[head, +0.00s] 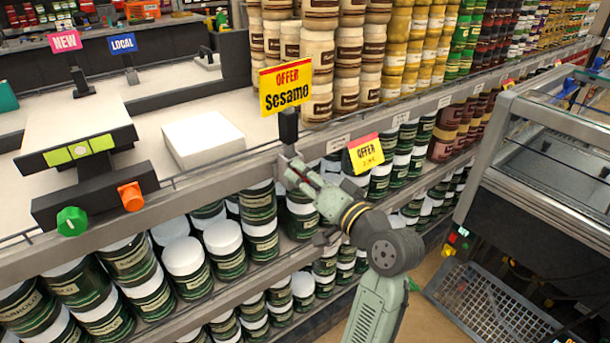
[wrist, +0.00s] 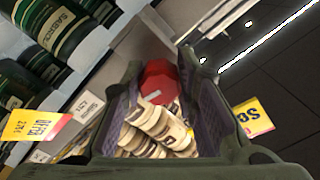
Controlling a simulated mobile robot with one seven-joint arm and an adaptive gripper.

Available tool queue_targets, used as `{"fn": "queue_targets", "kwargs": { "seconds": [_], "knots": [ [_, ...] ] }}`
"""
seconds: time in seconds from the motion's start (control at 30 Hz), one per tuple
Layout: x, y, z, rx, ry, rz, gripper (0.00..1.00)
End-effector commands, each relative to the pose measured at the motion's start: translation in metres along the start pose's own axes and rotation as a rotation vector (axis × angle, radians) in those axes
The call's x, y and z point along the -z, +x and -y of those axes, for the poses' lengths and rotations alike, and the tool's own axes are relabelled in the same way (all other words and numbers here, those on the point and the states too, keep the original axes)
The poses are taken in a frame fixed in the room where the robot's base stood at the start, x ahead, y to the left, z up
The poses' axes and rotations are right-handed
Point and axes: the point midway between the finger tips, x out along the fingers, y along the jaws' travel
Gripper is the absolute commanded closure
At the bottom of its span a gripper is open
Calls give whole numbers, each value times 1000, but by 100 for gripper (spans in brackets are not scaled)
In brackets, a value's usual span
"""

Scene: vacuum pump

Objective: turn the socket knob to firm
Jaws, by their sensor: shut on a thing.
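My gripper (head: 290,170) is at the front edge of the shelf, below the yellow Sesame sign. In the wrist view, a red faceted knob (wrist: 158,82) with a small white mark sits between the two fingers, and my gripper is shut on it. The fingers mostly hide this knob in the head view. A black device at the left carries a green knob (head: 71,221) with a white mark and an orange knob (head: 131,196). Lettering for firm is not readable in either view.
Green-labelled jars (head: 185,256) fill the shelves below the rail. A yellow Sesame sign (head: 286,87) and a yellow offer card (head: 365,152) stand close to my gripper. A white box (head: 203,138) lies on the counter. A metal-framed case (head: 545,170) is at the right.

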Motion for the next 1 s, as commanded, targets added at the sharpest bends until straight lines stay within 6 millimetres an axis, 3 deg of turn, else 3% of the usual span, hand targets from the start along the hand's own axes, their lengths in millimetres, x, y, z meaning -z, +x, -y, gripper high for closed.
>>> {"fn": "queue_targets", "kwargs": {
  "seconds": [0.07, 0.1, 0.4, 0.77, 1.0],
  "knots": [
    [1, 0, 0, 0, -1, -2, 100],
    [1, 0, 0, 0, -1, -2, 72],
    [0, 0, 0, 0, -1, -1, 52],
    [0, -4, 0, -1, -1, -1, 52],
    [1, -43, -1, -4, -1, -5, 52]
  ]
}}
